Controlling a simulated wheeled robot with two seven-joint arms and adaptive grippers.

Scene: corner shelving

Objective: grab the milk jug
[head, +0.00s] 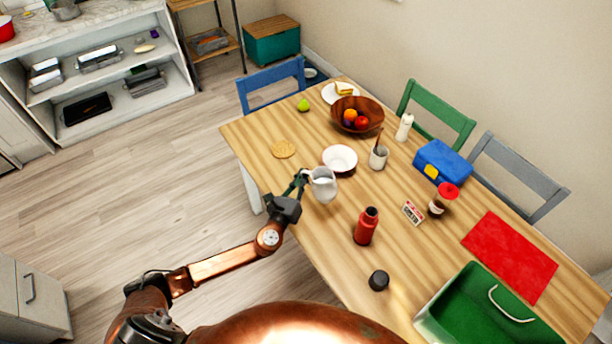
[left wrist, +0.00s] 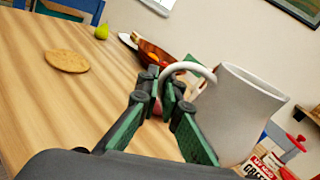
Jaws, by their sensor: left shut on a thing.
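The milk jug (head: 323,186) is a pale grey-white pitcher near the table's left edge in the head view. In the left wrist view the jug (left wrist: 238,112) stands large on the right, with its curved handle (left wrist: 190,72) facing my gripper. My left gripper (head: 303,177) reaches in from the left and is shut on the jug's handle. Its green-padded fingers (left wrist: 168,92) meet at the handle in the left wrist view. The jug looks upright; I cannot tell whether its base touches the table. My right gripper is not in view.
A white bowl (head: 340,158) is just behind the jug, and a cup (head: 378,158) stands to its right. A red bottle (head: 366,226) and dark lid (head: 379,280) are nearer. A fruit bowl (head: 340,124) is farther back.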

